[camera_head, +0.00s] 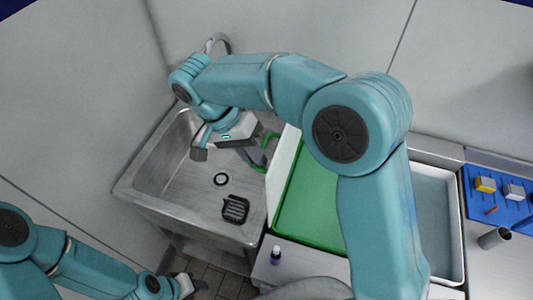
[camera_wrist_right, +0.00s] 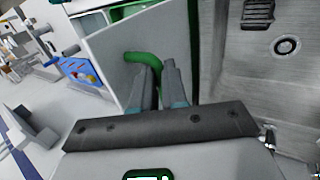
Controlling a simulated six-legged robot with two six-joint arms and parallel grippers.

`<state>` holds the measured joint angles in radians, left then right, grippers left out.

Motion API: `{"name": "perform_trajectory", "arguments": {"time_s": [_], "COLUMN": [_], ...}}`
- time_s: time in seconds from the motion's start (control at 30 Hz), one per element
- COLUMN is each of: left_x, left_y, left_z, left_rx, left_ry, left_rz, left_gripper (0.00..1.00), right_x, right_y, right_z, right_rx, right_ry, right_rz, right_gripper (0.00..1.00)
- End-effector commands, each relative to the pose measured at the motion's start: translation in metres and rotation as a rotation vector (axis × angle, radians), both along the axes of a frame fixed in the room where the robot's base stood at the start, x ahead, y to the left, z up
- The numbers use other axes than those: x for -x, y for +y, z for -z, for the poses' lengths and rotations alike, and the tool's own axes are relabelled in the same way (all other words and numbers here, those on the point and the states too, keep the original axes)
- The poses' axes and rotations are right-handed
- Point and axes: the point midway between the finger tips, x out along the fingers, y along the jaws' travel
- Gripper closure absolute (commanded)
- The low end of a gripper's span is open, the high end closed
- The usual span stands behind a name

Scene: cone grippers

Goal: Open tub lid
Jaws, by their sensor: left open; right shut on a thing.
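The tub (camera_head: 305,215) shows its green inside in the head view, partly hidden behind my right arm. Its pale lid (camera_head: 284,158) stands tilted up along the tub's left side, beside the sink. The lid has a green handle (camera_head: 269,148), also seen in the right wrist view (camera_wrist_right: 146,58). My right gripper (camera_head: 258,157) is shut on this handle, with its fingers (camera_wrist_right: 160,75) around it in the right wrist view. My left gripper (camera_head: 190,285) is open and empty at the bottom left of the head view, away from the tub.
A metal sink (camera_head: 165,178) with a drain (camera_head: 221,180) and a black rack (camera_head: 235,208) lies left of the tub. A white tray (camera_head: 457,225), a grey cylinder (camera_head: 494,238) and a blue board with blocks (camera_head: 500,203) are to the right. A small dark bottle (camera_head: 275,256) stands in front.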

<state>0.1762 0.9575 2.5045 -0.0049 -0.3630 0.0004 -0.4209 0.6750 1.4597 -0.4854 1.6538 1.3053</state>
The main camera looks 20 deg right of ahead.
Motion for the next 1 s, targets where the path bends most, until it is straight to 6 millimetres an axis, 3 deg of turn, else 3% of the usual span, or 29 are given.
{"name": "perform_trajectory", "arguments": {"time_s": [0.03, 0.53, 0.6, 0.63, 1.0], "left_x": [0.0001, 0.0001, 0.0001, 0.0001, 0.0001], "left_y": [0.0, 0.0, -0.0001, -0.0001, -0.0001], "left_z": [0.0012, 0.0012, 0.0011, 0.0011, 0.0013], "left_rx": [0.0, 0.0, 0.0, 0.0, 0.0], "left_ry": [0.0, 0.0, 0.0, 0.0, 0.0], "left_rz": [0.0, 0.0, 0.0, 0.0, 0.0], "left_gripper": [0.57, 0.57, 0.57, 0.57, 0.57], "right_x": [0.0001, -0.0034, -0.0037, -0.004, -0.0071], "right_y": [0.002, 0.0023, 0.002, 0.0022, 0.0042], "right_z": [0.0073, 0.0089, 0.0088, 0.0085, 0.0011], "right_rx": [0.001, 0.001, 0.0, 0.001, 0.001], "right_ry": [0.012, 0.016, 0.017, 0.016, 0.008], "right_rz": [-0.001, 0.001, 0.002, 0.002, 0.001], "right_gripper": [1.0, 1.0, 0.71, 0.62, 0.62]}}
